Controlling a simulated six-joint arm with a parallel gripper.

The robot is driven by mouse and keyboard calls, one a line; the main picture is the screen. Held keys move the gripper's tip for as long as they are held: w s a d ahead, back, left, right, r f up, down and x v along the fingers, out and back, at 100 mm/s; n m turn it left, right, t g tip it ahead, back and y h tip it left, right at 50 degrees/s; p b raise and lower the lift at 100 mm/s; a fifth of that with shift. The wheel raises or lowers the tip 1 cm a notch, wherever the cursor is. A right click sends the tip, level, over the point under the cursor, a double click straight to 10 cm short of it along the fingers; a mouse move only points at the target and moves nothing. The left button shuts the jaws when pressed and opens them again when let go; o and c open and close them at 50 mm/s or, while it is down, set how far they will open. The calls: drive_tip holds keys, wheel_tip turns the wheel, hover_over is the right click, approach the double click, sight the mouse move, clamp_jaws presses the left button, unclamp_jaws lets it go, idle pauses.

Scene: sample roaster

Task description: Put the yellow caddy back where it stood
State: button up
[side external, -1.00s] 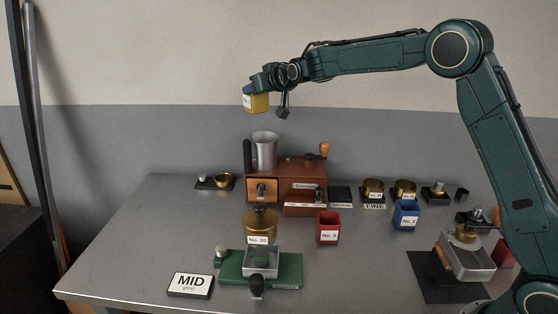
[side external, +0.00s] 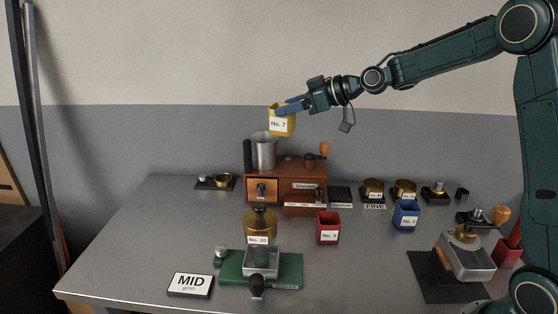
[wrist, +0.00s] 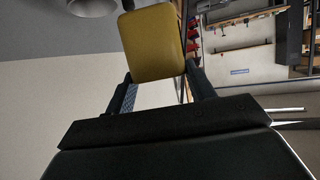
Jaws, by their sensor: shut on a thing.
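The yellow caddy (side external: 281,121), labelled "No. 7", is held in the air by my gripper (side external: 291,108), above and slightly right of the metal cup on the wooden grinder. It looks roughly upright, with its label facing the side camera. In the wrist view the yellow caddy (wrist: 153,43) sits between the two fingers of my gripper (wrist: 158,75). Its contents cannot be seen.
The wooden grinder (side external: 264,188) with its metal cup (side external: 263,150) stands below the caddy. A red caddy (side external: 328,228) and a blue caddy (side external: 406,215) stand on the table (side external: 130,240). A green-based scale (side external: 232,268) is in front. The table's left side is mostly clear.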

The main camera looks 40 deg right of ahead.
drive_tip(key=s+a+r+n+g+y, duration=0.2)
drive_tip(key=s+n+y, duration=0.1)
drive_tip(key=s, duration=0.6)
drive_tip(key=shift+f, duration=14.95)
drive_tip(key=o, duration=1.1)
drive_tip(key=shift+f, duration=0.1)
drive_tip(key=shift+v, duration=0.75)
drive_tip(key=v, duration=1)
drive_tip(key=shift+d+r, duration=0.2)
drive_tip(key=shift+r, duration=0.1)
